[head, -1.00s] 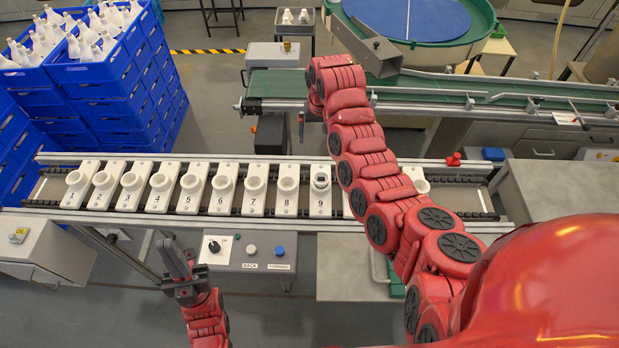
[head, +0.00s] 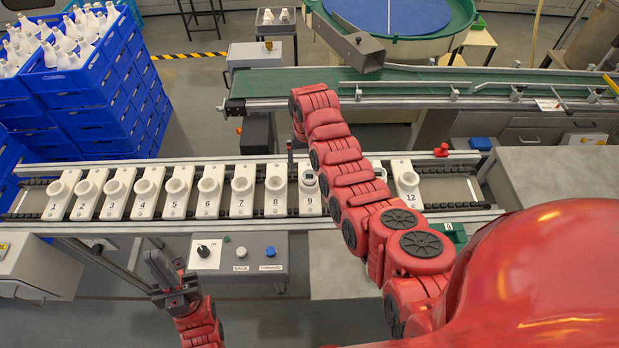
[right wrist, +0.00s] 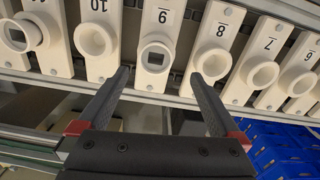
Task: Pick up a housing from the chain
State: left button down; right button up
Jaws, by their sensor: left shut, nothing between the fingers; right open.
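The chain (head: 448,190) carries a row of numbered white holders with round cups. Holder 9 (head: 309,202) has a grey, square-holed piece in its cup, probably a housing; that piece also shows in the right wrist view (right wrist: 155,57). A similar square-holed piece (right wrist: 22,35) sits in the cup left of holder 10; the other clear cups look empty. My right gripper (right wrist: 160,78) is open and empty, its fingertips either side of cup 9 in the picture; the gap to it is unclear. In the head view my arm mostly hides it. My left gripper (head: 168,272) is shut and empty, before the chain.
A control box (head: 238,254) with a knob and buttons stands before the chain. Blue crates (head: 95,95) with white bottles stand at the back left. A green conveyor (head: 290,82) runs behind the chain. A grey worktop (head: 560,175) lies to the right.

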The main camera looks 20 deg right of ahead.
aim_at(309, 172)
jog(key=shift+s+d+f+p, duration=0.1)
jog(key=shift+f+p, duration=0.3)
jog(key=shift+p, duration=0.2)
jog(key=f, duration=0.2)
jog(key=f+p, duration=0.1)
jog(key=shift+s+d, duration=0.15)
jog(key=shift+d, duration=0.1)
jog(key=shift+f, duration=0.75)
jog(key=shift+c, duration=0.3)
jog(key=c, duration=1.4)
jog(key=shift+o, duration=0.2)
jog(key=shift+r, duration=0.15)
